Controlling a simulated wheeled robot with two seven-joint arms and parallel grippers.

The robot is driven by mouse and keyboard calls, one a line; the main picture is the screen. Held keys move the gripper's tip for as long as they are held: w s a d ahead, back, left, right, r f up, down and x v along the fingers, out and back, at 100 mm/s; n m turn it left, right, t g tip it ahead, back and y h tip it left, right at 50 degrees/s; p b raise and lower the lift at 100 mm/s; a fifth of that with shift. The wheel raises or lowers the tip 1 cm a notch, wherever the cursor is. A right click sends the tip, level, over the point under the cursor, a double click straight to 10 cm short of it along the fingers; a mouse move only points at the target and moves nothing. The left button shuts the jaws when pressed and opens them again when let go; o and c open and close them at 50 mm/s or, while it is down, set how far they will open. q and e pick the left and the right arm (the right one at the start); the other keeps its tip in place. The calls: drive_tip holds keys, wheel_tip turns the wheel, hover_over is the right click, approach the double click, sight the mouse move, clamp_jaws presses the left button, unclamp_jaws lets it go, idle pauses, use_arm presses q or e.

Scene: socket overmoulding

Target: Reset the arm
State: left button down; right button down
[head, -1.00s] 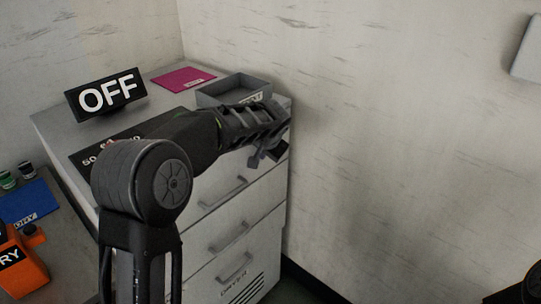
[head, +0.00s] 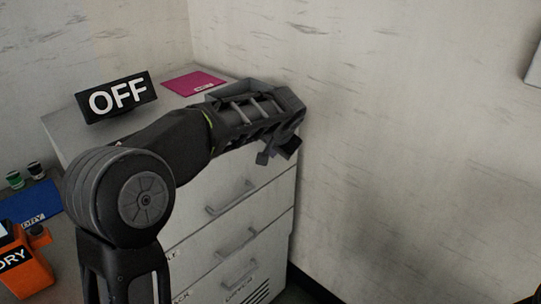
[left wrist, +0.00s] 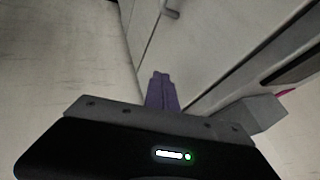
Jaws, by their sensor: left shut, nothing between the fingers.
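My left arm rises from the bottom left of the head view and reaches right, in front of the white drawer cabinet (head: 196,238). My left gripper (head: 277,152) is near the cabinet's right front corner, close to the wall. In the left wrist view its purple-grey fingers (left wrist: 162,92) are together, with nothing between them. They point towards the cabinet's front, where a drawer handle (left wrist: 171,9) shows ahead. My right gripper is not in view.
A black OFF sign (head: 118,97) and a pink mat (head: 194,82) are on the cabinet top. A grey tray (head: 234,89) is partly hidden behind my arm. A blue mat (head: 30,203) and an orange block (head: 22,268) are at the left. The wall is close at the right.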

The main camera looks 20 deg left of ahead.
use_arm(q)
drive_tip(key=shift+s+d+r, duration=0.25)
drive_tip(key=shift+s+r, duration=0.05)
drive_tip(key=shift+r, duration=0.1)
drive_tip(key=w+d+f+m+t+h, duration=0.1)
drive_tip(key=d+f+h, duration=0.1)
drive_tip(key=d+f, duration=0.3)
drive_tip(key=d+f+m+h, duration=0.1)
drive_tip(key=d+f+h, duration=0.2)
drive_tip(key=d, duration=0.4)
drive_tip(key=s+d+f+h, duration=0.1)
drive_tip(key=s+d+f, duration=0.15)
drive_tip(key=f, duration=0.25)
drive_tip(key=s+d+f+h, duration=0.1)
drive_tip(key=s+d+f, duration=0.15)
drive_tip(key=f, duration=0.25)
drive_tip(key=s+d+f+n+g+p, duration=0.2)
drive_tip(key=s+d+f+n+g, duration=0.15)
drive_tip(key=s+f, duration=1.1)
drive_tip(key=s+f+n+g, duration=0.1)
drive_tip(key=s+f, duration=0.1)
drive_tip(key=s, duration=0.4)
drive_tip(key=s+a+f+n+g+p, duration=0.1)
drive_tip(key=s+f, duration=0.2)
drive_tip(key=s, duration=0.3)
drive_tip(key=s+f+n+g, duration=0.1)
drive_tip(key=s+f, duration=0.2)
drive_tip(key=s, duration=0.3)
drive_tip(key=shift+a+h, duration=0.2)
drive_tip(key=shift+h, duration=0.2)
